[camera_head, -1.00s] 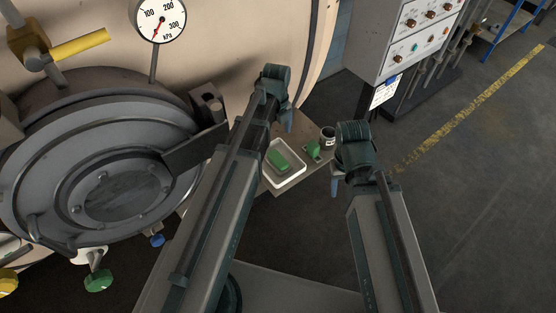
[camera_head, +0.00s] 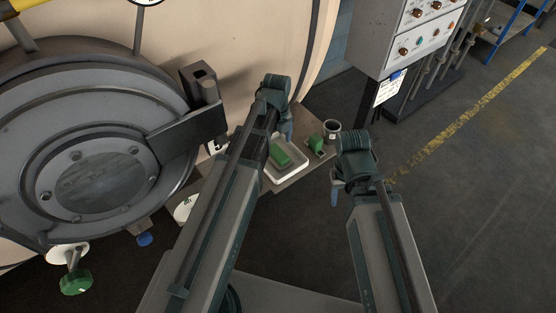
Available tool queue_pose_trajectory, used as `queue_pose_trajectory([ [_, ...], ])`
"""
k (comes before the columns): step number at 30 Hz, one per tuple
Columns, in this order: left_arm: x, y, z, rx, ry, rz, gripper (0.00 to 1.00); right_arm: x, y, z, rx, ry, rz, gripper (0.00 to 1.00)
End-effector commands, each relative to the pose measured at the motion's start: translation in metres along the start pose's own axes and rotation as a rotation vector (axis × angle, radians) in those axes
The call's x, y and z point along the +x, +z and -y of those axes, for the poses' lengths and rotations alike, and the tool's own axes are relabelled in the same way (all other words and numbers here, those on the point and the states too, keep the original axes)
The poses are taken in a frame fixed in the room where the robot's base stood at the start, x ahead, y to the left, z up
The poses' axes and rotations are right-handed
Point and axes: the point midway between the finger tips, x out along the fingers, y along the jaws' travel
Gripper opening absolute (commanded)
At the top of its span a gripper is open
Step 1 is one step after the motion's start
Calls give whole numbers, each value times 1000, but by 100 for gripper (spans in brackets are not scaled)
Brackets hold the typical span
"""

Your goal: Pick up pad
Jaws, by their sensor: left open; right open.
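A green pad (camera_head: 280,154) lies in a white tray (camera_head: 297,172) on a small table, partly hidden by my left arm. A second, smaller green object (camera_head: 316,142) stands on the table to the right of the tray; I cannot tell what it is. My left gripper (camera_head: 287,131) points down beyond the tray, mostly hidden behind its wrist. It is open, with nothing seen in it. My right gripper (camera_head: 336,192) is open to the right of the table, pointing down, apart from the tray and the pad.
A dark-topped cup (camera_head: 332,130) stands at the table's (camera_head: 284,187) right corner. The large machine with its round grey door (camera_head: 95,180) fills the left. A control box (camera_head: 412,45) stands at the back right. The floor at right is clear, with a yellow line (camera_head: 470,115).

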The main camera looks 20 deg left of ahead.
Motion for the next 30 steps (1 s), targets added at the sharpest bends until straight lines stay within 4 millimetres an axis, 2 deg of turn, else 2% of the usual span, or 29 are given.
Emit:
queue_pose_trajectory([
  [5,4,-1,0,0,0,0,100,4,0,0,0,0,0,50],
  [18,52,-6,0,0,0,0,100,51,-3,5,0,0,0,50],
  [26,51,-6,0,0,0,0,100,50,-3,5,0,0,0,50],
  [27,51,-6,0,0,0,0,98,50,-3,5,0,0,0,50],
  [30,51,-6,0,0,0,0,80,50,-3,5,0,0,0,50],
])
